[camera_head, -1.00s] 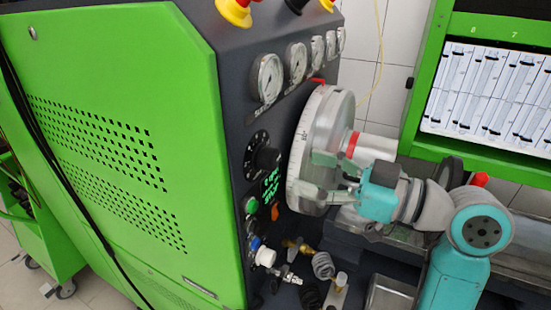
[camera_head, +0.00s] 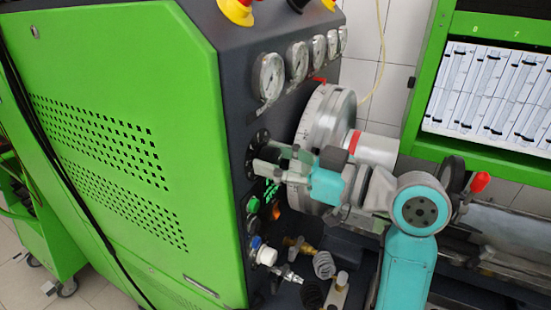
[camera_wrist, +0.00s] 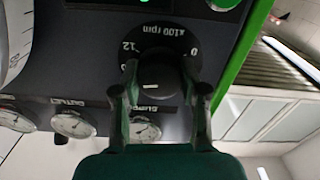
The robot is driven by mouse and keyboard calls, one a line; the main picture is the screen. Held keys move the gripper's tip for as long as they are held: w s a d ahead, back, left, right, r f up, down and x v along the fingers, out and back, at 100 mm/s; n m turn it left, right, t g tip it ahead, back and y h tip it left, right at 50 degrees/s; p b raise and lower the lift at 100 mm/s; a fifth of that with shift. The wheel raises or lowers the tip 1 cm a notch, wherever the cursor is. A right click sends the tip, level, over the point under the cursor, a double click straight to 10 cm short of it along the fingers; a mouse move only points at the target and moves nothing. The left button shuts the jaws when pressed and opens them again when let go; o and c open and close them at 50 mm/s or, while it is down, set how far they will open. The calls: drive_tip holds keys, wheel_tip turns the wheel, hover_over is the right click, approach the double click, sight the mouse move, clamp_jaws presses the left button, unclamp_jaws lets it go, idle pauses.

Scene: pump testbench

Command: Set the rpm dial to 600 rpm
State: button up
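The rpm dial (camera_wrist: 155,80) is a dark round knob on a black scale plate marked "x100 rpm", seen upside down in the wrist view, with 12 at the left and 0 at the right. A white line shows on the knob's face. In the head view the dial (camera_head: 257,138) is mostly hidden behind my gripper (camera_head: 262,158). In the wrist view my gripper (camera_wrist: 165,88) is open, with one finger on each side of the knob. I cannot tell whether the fingers touch it.
A large silver graduated wheel (camera_head: 332,108) stands close beside my gripper. Pressure gauges (camera_head: 271,76) line the panel above. A green-lit display (camera_head: 268,193), buttons and hose fittings (camera_head: 266,256) sit below the dial. The green cabinet side (camera_head: 110,90) is at the left.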

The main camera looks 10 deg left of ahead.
drive_tip(key=c, duration=0.4)
drive_tip(key=n, duration=1.5)
drive_tip(key=shift+n, duration=0.4)
idle(0.5)
drive_tip(key=o, duration=1.2)
drive_tip(key=shift+c, duration=0.2)
